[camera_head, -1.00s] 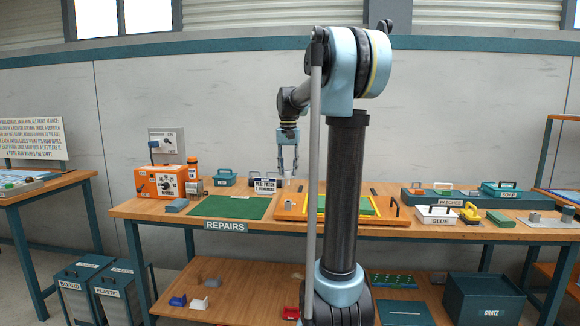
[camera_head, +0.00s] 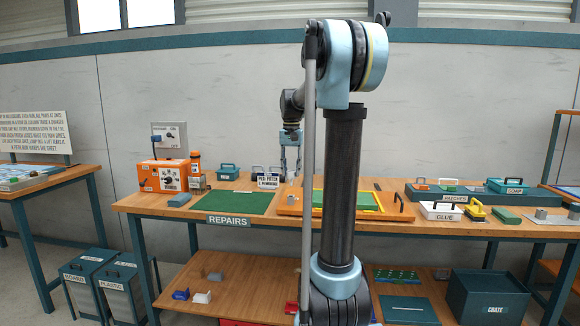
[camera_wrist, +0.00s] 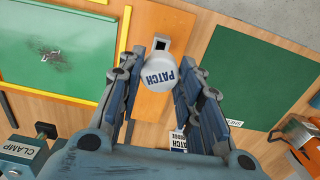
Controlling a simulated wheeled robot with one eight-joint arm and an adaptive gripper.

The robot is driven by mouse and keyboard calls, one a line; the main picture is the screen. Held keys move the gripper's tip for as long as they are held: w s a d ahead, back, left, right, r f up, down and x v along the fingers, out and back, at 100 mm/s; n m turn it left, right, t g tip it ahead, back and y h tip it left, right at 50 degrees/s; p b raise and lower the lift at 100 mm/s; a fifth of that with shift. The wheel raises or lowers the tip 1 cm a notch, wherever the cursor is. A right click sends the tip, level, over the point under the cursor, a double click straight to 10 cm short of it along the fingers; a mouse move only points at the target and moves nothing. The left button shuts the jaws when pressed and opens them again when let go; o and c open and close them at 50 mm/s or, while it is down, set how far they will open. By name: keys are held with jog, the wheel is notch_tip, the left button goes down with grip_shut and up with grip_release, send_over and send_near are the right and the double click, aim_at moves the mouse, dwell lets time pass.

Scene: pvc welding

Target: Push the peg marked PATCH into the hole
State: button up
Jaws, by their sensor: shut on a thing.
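The peg marked PATCH (camera_wrist: 160,74) is a pale grey-white round piece with dark lettering, between the fingers of my gripper (camera_wrist: 175,58) in the wrist view. My gripper is shut on it, above an orange-brown wooden strip (camera_wrist: 158,103). A small grey square with a dark middle (camera_wrist: 162,43) shows just beyond the peg; I cannot tell whether it is the hole or a fingertip. The peg's lower end is hidden.
A green panel with a dark scorch mark (camera_wrist: 55,58) and yellow edging lies beside the strip. A dark green mat (camera_wrist: 252,82) lies opposite. A lettered card (camera_head: 267,181) stands by my gripper.

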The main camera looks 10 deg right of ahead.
aim_at(291, 185)
jog(key=shift+f, duration=1.55)
jog(key=shift+f, duration=1.9)
dwell(0.7)
jog(key=o, duration=1.2)
jog(key=shift+f, duration=0.1)
jog(key=shift+o, duration=0.2)
jog(key=shift+a, duration=0.1)
notch_tip(291, 185, up, 12)
jog(key=shift+f, duration=0.1)
jog(key=s+f+n+t, duration=0.1)
jog(key=s+f, duration=1.2)
jog(key=s, duration=0.4)
jog(key=s+f+n+t, duration=0.1)
jog(key=s+f+n, duration=0.1)
jog(key=s+f, duration=1.1)
jog(key=s, duration=0.4)
jog(key=shift+s+d+f, duration=0.25)
jog(key=shift+s+f, duration=0.05)
jog(key=shift+s, duration=0.1)
